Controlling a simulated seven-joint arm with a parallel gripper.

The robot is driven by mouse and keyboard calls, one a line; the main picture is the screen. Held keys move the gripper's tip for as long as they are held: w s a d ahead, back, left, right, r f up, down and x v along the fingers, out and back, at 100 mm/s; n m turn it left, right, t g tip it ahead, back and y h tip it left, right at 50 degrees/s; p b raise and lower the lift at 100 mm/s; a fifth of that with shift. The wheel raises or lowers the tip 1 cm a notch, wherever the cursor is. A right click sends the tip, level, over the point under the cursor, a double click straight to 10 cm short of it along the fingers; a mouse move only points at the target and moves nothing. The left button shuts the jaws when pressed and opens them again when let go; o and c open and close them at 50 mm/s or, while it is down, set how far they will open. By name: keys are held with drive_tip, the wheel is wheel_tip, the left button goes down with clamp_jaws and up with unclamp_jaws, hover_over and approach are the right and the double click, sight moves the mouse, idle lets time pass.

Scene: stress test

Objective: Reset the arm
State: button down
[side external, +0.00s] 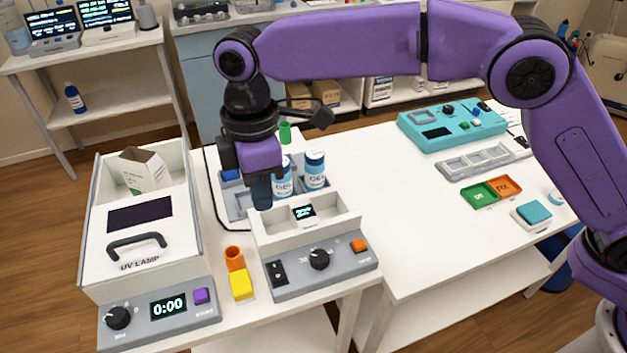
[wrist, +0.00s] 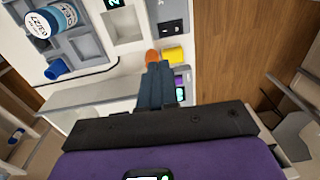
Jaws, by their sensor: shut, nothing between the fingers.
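My purple arm reaches in from the right in the side external view. My gripper (side external: 261,192) points down over the left table, in front of the two white bottles with blue labels (side external: 314,170) and near the back left corner of the grey heater-like device (side external: 315,262). Its fingers are together with nothing between them. In the wrist view my gripper (wrist: 158,68) shows as dark closed fingers, with the orange tube (wrist: 152,57) and yellow block (wrist: 172,54) just beyond the tips. Part of the grey tray behind the gripper is hidden.
A UV lamp box (side external: 140,230) with an open carton (side external: 145,170) stands to the left. The right table holds a teal device (side external: 450,128), a grey rack (side external: 480,162), green and orange trays (side external: 479,196) and a teal-topped pad (side external: 533,213). The middle of that table is clear.

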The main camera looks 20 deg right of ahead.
drive_tip(key=s+d+r+m, duration=0.15)
drive_tip(key=s+d, duration=0.35)
drive_tip(key=d, duration=0.5)
drive_tip(key=s+d+r+m, duration=0.15)
drive_tip(key=s+d, duration=0.25)
drive_tip(key=d, duration=0.7)
drive_tip(key=s+d+f+m, duration=0.1)
drive_tip(key=s+d+f, duration=0.1)
drive_tip(key=s+d, duration=0.4)
drive_tip(key=s+d+f+m, duration=0.1)
drive_tip(key=s+d, duration=0.6)
drive_tip(key=d, duration=0.7)
drive_tip(key=shift+s+d+f+t, duration=0.2)
drive_tip(key=shift+f+t, duration=0.2)
drive_tip(key=shift+f, duration=0.45)
